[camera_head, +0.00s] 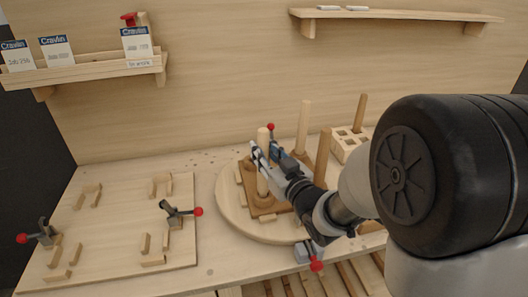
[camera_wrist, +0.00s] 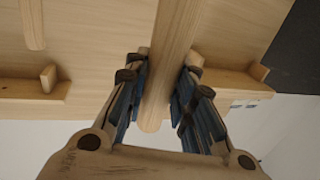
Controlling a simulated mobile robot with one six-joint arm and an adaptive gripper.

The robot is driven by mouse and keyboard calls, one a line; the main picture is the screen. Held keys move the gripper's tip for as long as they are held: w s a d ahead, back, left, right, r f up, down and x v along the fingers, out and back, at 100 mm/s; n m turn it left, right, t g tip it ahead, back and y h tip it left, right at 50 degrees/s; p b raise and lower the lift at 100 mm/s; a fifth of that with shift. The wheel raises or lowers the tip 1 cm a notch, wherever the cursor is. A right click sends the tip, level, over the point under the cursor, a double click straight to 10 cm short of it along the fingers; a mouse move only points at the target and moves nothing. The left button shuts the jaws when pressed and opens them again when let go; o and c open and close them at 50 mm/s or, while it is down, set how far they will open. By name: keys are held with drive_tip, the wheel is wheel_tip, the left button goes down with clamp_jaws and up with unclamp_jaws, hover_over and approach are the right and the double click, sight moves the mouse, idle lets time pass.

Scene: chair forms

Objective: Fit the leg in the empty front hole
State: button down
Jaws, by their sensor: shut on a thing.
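My gripper (camera_head: 262,160) is shut on a light wooden leg (camera_head: 263,137), which stands close to upright over the left part of the brown seat (camera_head: 262,212). In the wrist view the leg (camera_wrist: 170,55) runs between the two blue-padded fingers (camera_wrist: 158,95), with its rounded end showing. The seat lies on a round wooden turntable (camera_head: 229,205). A light leg (camera_head: 304,122) stands upright at the back of the seat, and a darker leg (camera_head: 323,150) stands at its right. My arm and gripper hide much of the seat. I cannot see the holes or whether the held leg's lower end is in one.
A slotted wooden rack (camera_head: 343,149) at the back right holds another upright leg (camera_head: 360,112). A red-tipped clamp (camera_head: 311,254) sits at the turntable's front. A board (camera_head: 110,240) with blocks and clamps lies left. Shelves (camera_head: 85,70) hang on the back wall.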

drive_tip(key=shift+f, duration=0.3)
drive_tip(key=c, duration=1.3)
unclamp_jaws()
drive_tip(key=shift+s+d, duration=0.1)
drive_tip(key=s+d+m+g+h, duration=0.4)
drive_tip(key=s+d+h, duration=0.5)
drive_tip(key=s+d, duration=0.6)
drive_tip(key=s+g, duration=0.2)
drive_tip(key=s, duration=0.4)
drive_tip(key=s+d+f+m+g, duration=0.1)
drive_tip(key=s+g, duration=0.1)
drive_tip(key=s, duration=0.4)
drive_tip(key=s+m+g, duration=0.1)
drive_tip(key=s+g, duration=0.1)
drive_tip(key=s, duration=0.4)
drive_tip(key=shift+s+d+f+g, duration=0.3)
drive_tip(key=shift+s+g, duration=0.1)
